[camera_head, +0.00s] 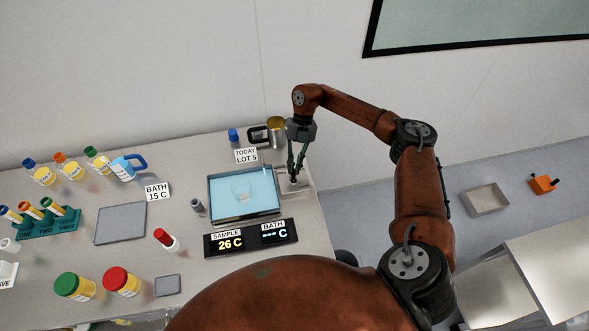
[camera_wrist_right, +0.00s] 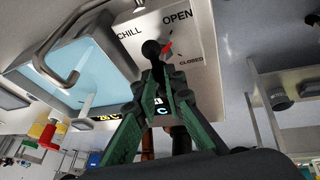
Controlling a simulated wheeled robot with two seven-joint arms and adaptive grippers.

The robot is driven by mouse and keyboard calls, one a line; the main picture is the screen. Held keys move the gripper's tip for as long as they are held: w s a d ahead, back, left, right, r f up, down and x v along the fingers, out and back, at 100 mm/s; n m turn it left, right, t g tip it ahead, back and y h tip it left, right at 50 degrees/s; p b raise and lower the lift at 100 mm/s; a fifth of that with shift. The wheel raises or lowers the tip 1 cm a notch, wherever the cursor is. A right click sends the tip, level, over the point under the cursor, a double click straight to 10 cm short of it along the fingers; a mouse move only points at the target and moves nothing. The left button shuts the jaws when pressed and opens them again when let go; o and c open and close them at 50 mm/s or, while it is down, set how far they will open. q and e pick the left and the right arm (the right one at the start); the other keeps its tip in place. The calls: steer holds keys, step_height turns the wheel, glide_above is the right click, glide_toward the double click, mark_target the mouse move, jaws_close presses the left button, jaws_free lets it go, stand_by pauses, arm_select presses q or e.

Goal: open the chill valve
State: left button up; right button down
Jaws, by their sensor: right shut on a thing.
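The chill valve (camera_wrist_right: 151,48) is a dark round knob with a red pointer on a pale plate marked CHILL, OPEN and CLOSED in the right wrist view. The red pointer (camera_wrist_right: 168,48) slants up toward the OPEN label and lies between OPEN and CLOSED. In the head view the valve plate (camera_head: 305,180) sits right of the blue bath, with the knob mostly hidden by the fingers. My right gripper (camera_head: 295,175) reaches down from above, its fingertips closed together on the knob; it also shows in the wrist view (camera_wrist_right: 158,78). My left gripper is not in view.
The display box (camera_head: 251,238) reads SAMPLE 26 C and BATH --- C. A metal jug (camera_head: 277,130) stands behind the valve. Bottles, a tube rack (camera_head: 45,224) and a grey pad (camera_head: 121,222) occupy the bench's left.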

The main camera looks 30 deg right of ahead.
steer(key=shift+n+h+b, duration=0.3)
steer(key=shift+n+b, duration=0.2)
steer(key=shift+n, duration=0.3)
steer(key=c, duration=2)
jaws_free()
steer(key=v, duration=1.2)
steer(key=shift+w+f, duration=0.1)
steer(key=shift+w, duration=0.15)
